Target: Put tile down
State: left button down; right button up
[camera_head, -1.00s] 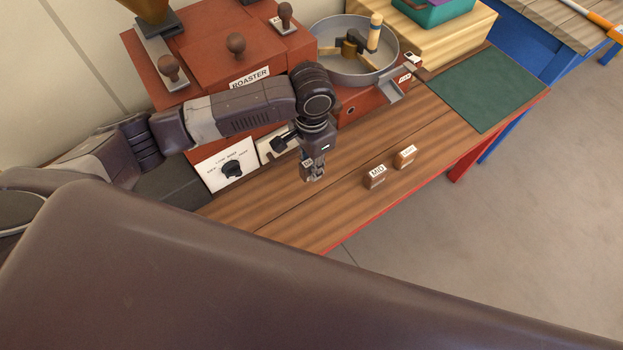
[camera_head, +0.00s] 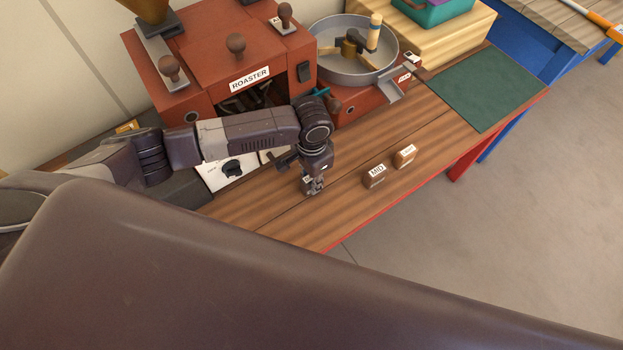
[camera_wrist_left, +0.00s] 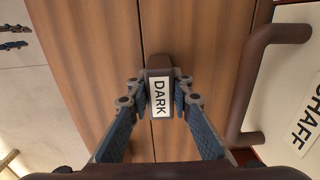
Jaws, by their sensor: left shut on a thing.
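My left gripper (camera_head: 313,188) is over the wooden bench, left of the other tiles. It is shut on a dark brown tile (camera_wrist_left: 159,69) with a white "DARK" label, seen in the left wrist view between the two fingers. The tile looks close to the bench top (camera_wrist_left: 98,60); I cannot tell whether it touches. A brown tile labelled "MID" (camera_head: 374,178) stands on the bench to the right of the gripper, and a lighter orange-brown tile (camera_head: 405,155) stands just beyond it. My right gripper is not in view.
The red roaster (camera_head: 240,97) stands behind my left arm, with a round grey pan (camera_head: 335,68) at its right. A green mat (camera_head: 487,90) lies at the bench's right end. A "CHAFF" front with a brown handle (camera_wrist_left: 241,80) is close beside the gripper. Bench front is clear.

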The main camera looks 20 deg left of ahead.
pick_arm(q)
jog(key=c, duration=1.7)
grip_release()
jog(key=shift+c, duration=0.2)
notch_tip(320, 180, up, 12)
jog(key=shift+f, duration=0.15)
jog(key=shift+r, duration=0.35)
